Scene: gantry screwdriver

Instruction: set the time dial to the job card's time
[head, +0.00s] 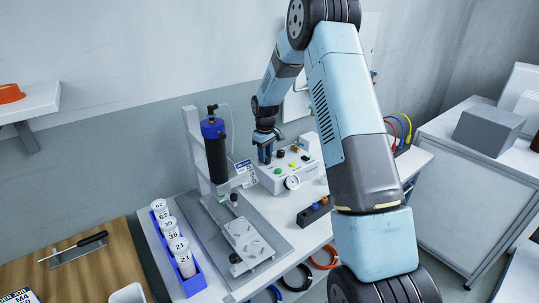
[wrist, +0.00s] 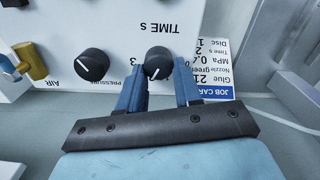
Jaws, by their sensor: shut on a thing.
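My gripper (head: 264,152) is over the left end of the white control box (head: 287,176) in the head view. In the wrist view the panel appears upside down, and my gripper (wrist: 161,76) has one finger on each side of the black time dial (wrist: 157,58), shut on it. The dial sits by the "TIME s" label, and a white pointer mark on it faces down the picture. The job card (wrist: 214,62) lies right of the dial, upside down, partly hidden by a finger. It reads Glue 21, Nozzle green; the time line seems to begin with 2.
The black pressure dial (wrist: 92,64) is left of the time dial, with a yellow air lever (wrist: 30,62) farther left. A blue rack (head: 194,283) of numbered cartridges and a dispensing stand (head: 192,140) are left of the box. Colored nozzles in a black holder (head: 313,214) lie in front.

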